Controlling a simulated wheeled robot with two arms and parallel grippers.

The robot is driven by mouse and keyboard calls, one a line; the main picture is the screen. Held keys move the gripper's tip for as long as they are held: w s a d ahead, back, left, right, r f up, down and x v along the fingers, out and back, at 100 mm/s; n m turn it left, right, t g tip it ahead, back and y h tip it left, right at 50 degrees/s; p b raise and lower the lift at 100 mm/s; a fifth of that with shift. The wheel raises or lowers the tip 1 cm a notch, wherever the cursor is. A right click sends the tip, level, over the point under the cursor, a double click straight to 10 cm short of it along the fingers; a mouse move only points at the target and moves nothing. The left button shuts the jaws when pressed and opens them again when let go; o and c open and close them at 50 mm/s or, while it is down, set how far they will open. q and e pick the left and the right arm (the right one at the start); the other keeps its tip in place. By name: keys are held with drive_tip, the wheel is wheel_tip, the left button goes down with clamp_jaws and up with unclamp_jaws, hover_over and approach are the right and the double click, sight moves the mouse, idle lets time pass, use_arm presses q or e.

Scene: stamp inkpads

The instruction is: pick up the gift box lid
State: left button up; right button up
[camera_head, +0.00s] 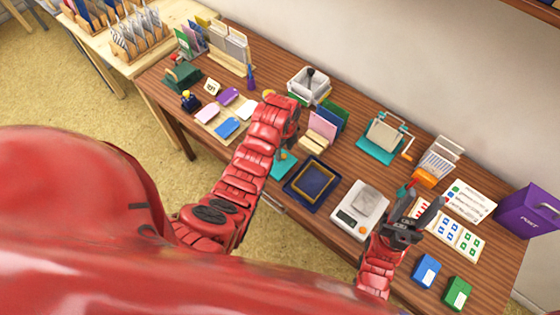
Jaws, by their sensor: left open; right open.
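I cannot make out a gift box lid for sure. A dark blue square tray-like piece (296,199) with a gold frame lies at the table's middle front. A teal piece (289,168) lies left of it, partly hidden by my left arm. My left gripper (284,153) points down over the teal piece, mostly hidden behind my own arm; whether it touches is unclear. My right gripper (424,198) is open, right of the white scale (347,222), its fingers pointing away toward an orange-topped thing (425,177). I see nothing held.
A teal-based device with a crank (380,154), a wire rack (440,157), printed sheets (458,238) and a purple post box (527,212) stand at the right. Blue (426,271) and green (457,293) pads lie near the front. A white container (308,84) stands at the back.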

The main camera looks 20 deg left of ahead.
use_arm(q)
drive_tip(key=shift+f+p, duration=0.3)
drive_tip(key=shift+f, duration=0.75)
clamp_jaws()
